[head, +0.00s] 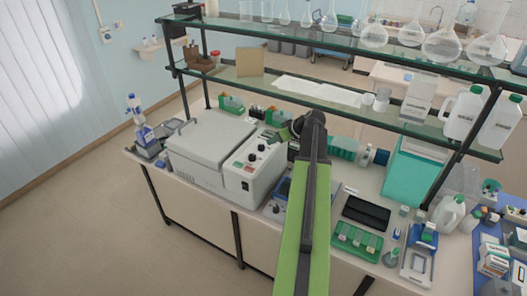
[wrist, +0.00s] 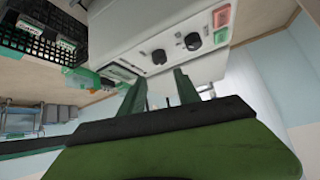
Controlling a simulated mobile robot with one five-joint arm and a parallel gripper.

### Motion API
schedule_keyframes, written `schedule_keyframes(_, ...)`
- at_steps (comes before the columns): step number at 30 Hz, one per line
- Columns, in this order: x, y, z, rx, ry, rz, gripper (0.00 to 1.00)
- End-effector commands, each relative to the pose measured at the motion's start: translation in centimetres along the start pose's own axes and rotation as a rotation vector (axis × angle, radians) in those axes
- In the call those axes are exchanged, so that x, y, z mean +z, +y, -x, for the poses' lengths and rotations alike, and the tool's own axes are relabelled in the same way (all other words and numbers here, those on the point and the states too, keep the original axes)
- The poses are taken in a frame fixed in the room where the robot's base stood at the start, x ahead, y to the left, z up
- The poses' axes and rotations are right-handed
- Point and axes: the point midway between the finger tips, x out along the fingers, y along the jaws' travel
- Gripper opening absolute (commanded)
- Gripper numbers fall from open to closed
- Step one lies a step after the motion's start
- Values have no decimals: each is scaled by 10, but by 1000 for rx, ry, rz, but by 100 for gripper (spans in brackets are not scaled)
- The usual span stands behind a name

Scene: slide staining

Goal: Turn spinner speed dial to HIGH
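The spinner (head: 208,145) is a white boxy machine with a lid, standing on the bench left of my arm. Its sloped front panel carries two black dials, one (head: 262,147) nearer the back and one (head: 251,157) nearer the buttons. In the wrist view the dials (wrist: 159,57) (wrist: 193,41) show beyond my fingers. The labels are too small to read, so I cannot tell which is the speed dial or its setting. My gripper (wrist: 160,90) has its two fingers apart with nothing visible between them. It is close to the panel, apparently not touching a dial.
A green button (wrist: 221,36) and a red button (wrist: 222,17) sit beside the dials. A black rack (wrist: 35,40) shows at the wrist view's upper left. A glass shelf (head: 290,88) with bottles and flasks spans above the bench. A green slide tray (head: 356,241) lies right of my arm.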

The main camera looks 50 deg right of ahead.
Motion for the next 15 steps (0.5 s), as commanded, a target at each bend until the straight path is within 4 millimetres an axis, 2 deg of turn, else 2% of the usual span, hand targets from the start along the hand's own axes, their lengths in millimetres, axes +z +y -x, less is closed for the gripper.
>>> schedule_keyframes(1,6,2,-22,-1,0,3,39)
schedule_keyframes(6,6,2,-64,-1,-1,3,39)
schedule_keyframes(10,4,1,-89,-1,-1,1,39)
schedule_keyframes(15,2,1,-106,0,-1,0,39)
